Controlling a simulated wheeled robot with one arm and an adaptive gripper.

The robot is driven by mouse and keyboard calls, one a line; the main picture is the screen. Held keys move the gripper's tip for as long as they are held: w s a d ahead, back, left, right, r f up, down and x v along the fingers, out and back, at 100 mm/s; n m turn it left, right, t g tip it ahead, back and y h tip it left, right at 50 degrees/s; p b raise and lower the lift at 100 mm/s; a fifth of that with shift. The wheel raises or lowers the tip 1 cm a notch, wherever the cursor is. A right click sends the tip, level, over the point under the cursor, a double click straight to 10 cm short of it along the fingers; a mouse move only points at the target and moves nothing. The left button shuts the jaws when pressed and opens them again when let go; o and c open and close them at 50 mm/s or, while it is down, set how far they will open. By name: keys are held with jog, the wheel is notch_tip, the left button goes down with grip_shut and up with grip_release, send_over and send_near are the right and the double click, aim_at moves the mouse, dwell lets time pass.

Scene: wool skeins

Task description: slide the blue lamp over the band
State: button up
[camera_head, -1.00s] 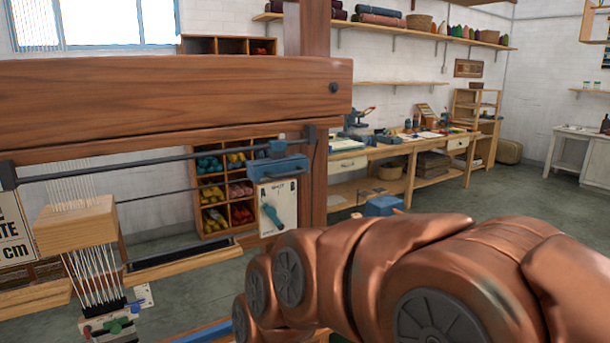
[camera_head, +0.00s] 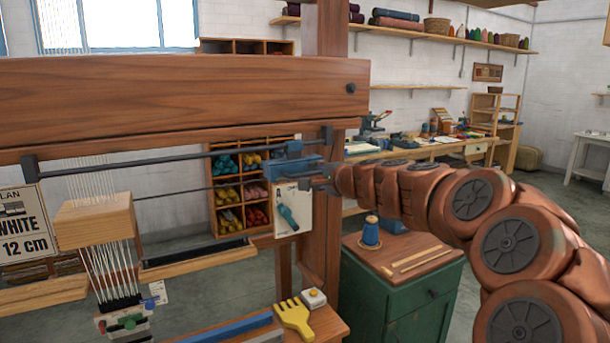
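The blue lamp (camera_head: 288,168) sits on a dark horizontal rail (camera_head: 130,165) under the loom's thick wooden beam, near the right post. My gripper (camera_head: 322,182) is at the lamp's right end, at or almost at a small part there. It is small and partly hidden, so I cannot tell whether its fingers are open or closed, or touch the lamp. The white threads (camera_head: 93,188) hang far to the left of the lamp and pass through a wooden block (camera_head: 95,222). I cannot make out the band clearly; coloured pieces lie below the threads at the lower left.
A white card with a teal lever (camera_head: 288,212) hangs below the lamp. A green cabinet (camera_head: 405,310) with a blue spool (camera_head: 371,233) stands below my arm. A yellow comb (camera_head: 294,316) lies on a bench. The rail left of the lamp looks clear.

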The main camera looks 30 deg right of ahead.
aim_at(306, 174)
jog(key=shift+p+x, duration=0.4)
jog(key=shift+x, duration=2.85)
jog(key=shift+a, duration=0.15)
grip_shut()
